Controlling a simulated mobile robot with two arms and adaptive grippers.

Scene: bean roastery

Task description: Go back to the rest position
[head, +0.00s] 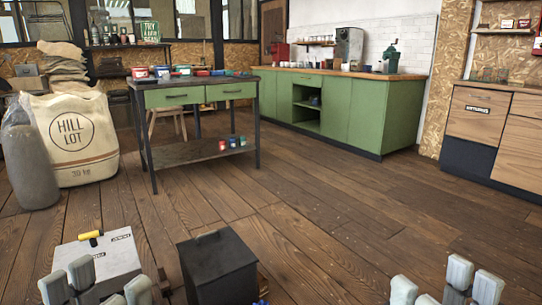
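My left gripper (97,287) shows at the bottom left edge of the head view. Its pale grey fingers stand apart with a gap between them, and I see nothing held in it. My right gripper (442,288) shows at the bottom right edge. Its fingers are also spread, with only floor visible between them. Both grippers are low and close to me, far apart from each other. The lower parts of both grippers and most of both arms are cut off by the frame.
A green-drawer table (200,106) stands ahead, with several cups and tins on it. Green counters (347,112) run along the back. A Hill Lot sack (70,140) and a grey cylinder (28,165) stand left. A wooden cabinet (510,145) stands right. The middle floor (330,220) is clear.

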